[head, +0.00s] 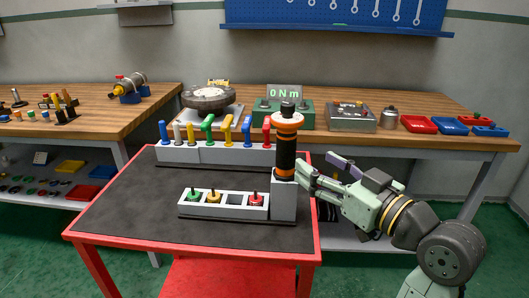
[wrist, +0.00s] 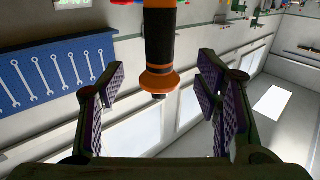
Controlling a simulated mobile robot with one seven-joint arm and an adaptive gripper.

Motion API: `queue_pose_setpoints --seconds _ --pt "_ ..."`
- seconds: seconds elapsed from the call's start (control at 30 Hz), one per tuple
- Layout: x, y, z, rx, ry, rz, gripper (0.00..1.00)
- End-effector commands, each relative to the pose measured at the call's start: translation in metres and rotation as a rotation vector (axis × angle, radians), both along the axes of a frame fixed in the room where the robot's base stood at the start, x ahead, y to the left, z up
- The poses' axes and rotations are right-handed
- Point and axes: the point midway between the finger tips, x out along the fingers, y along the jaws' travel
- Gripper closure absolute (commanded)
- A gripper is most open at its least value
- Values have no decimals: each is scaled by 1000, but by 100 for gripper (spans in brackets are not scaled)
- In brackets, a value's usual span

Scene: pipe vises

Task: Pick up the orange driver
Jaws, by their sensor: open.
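The orange driver (head: 287,140) stands upright in a grey block holder (head: 284,200) at the right end of the red cart. It has a black and orange body, an orange collar and a black tip on top. My gripper (head: 316,168) is open, just right of the driver, with its fingers pointing left toward it. In the wrist view, the driver (wrist: 160,45) appears upside down, coming in from the top edge. It lies in line with the gap between my open fingers (wrist: 160,88), with a gap on each side; the depth between them is hard to tell.
A low socket tray (head: 222,205) with green, yellow and red pieces stands left of the holder. Behind it is a rack (head: 215,154) of several coloured handles. A wooden bench (head: 400,140) carries a green gauge unit (head: 285,108) and red and blue trays. The cart's front left (head: 130,205) is clear.

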Motion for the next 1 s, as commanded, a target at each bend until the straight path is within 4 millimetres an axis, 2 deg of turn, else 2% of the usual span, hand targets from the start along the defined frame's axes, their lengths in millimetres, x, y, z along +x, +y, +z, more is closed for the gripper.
queue_pose_setpoints --seconds 0.03,0.13,0.4,0.57,0.83,1.0 --pt "-2 -5 -2 -3 5 -6 42" --pt "1 -4 -3 -6 12 -4 42" --pt "32 23 -3 -6 12 -2 42" --pt "41 30 -3 -5 11 -4 42" --pt "69 55 -3 -5 13 -2 42" --pt "79 62 -6 -6 10 -5 42"
